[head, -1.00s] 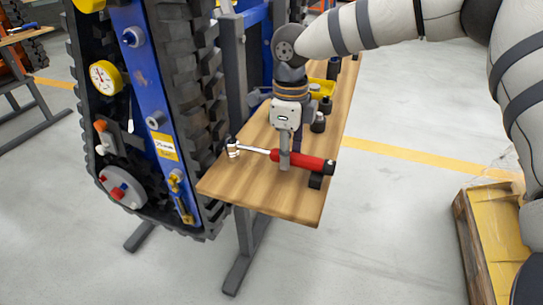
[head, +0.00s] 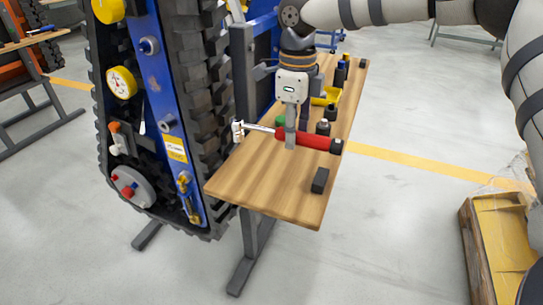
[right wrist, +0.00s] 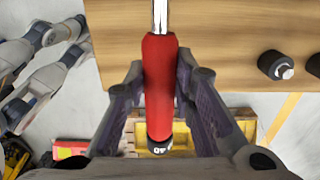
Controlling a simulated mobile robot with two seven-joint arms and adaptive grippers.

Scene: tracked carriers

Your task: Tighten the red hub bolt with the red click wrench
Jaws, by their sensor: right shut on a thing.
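The red click wrench (head: 312,140) has a red handle, a black end and a chrome shaft with a pale socket head pointing left. My right gripper (head: 290,143) is shut on its handle and holds it above the wooden bench. In the right wrist view the red handle (right wrist: 159,85) lies between both fingers (right wrist: 158,88), with the shaft pointing away. The red hub bolt (head: 130,191) seems to be the red piece on the round grey hub (head: 146,194) low on the tracked carrier, left of and lower than the wrench. My left gripper is out of view.
A black block (head: 319,181) lies on the bench (head: 262,185). Dark sockets (head: 323,127) and a yellow bin (head: 328,97) stand farther back. A wooden crate (head: 478,255) stands on the floor at right.

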